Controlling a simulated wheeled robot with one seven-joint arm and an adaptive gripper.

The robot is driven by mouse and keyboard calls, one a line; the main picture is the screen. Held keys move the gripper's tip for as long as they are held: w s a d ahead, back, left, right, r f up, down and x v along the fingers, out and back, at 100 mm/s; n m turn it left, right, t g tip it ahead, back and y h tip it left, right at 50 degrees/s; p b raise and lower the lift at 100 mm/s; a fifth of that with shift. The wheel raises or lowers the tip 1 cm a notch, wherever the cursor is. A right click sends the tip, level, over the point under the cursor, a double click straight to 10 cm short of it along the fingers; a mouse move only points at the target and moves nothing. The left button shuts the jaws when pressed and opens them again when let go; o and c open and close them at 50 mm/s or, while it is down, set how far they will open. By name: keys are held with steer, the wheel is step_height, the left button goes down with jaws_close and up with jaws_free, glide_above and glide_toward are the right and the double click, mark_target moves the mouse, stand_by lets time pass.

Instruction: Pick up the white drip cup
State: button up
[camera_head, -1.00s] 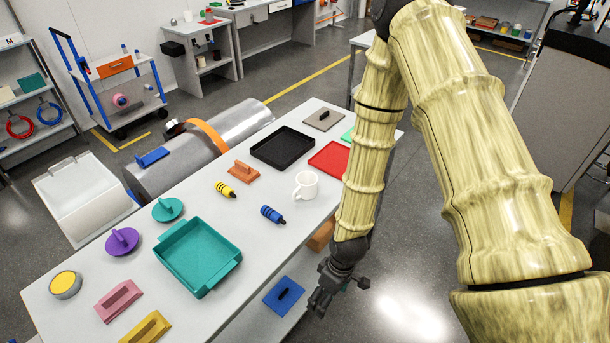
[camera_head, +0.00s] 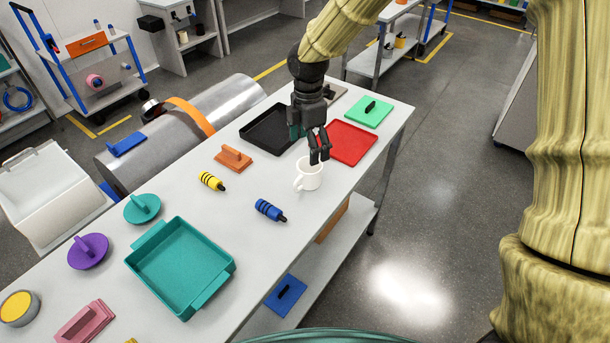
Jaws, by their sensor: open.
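The white drip cup (camera_head: 308,178) is a mug standing upright on the white table, with its handle toward the lower left. My gripper (camera_head: 318,158) is open and points down from above, right at the cup's rim. Its dark fingers overlap the far right part of the cup's opening in this view. I cannot tell whether they reach inside the cup or touch it.
A red tray (camera_head: 352,144) and a black tray (camera_head: 262,131) lie behind the cup. A blue banded handle (camera_head: 268,209) lies in front, a yellow one (camera_head: 210,180) and an orange block (camera_head: 233,158) to the left. A teal tray (camera_head: 168,291) stands front left.

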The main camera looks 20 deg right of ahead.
mark_target(308, 175)
steer(key=f, duration=0.4)
steer(key=shift+w+f+p, duration=0.25)
steer(key=shift+p, duration=0.15)
steer(key=shift+s+f, duration=0.25)
steer(key=shift+f, duration=0.25)
steer(key=shift+s+a+f+p, duration=0.15)
steer(key=shift+f+p, duration=0.8)
steer(key=shift+f, duration=1.6)
steer(key=shift+c, duration=0.2)
steer(key=c, duration=1.1)
steer(key=shift+r, duration=0.15)
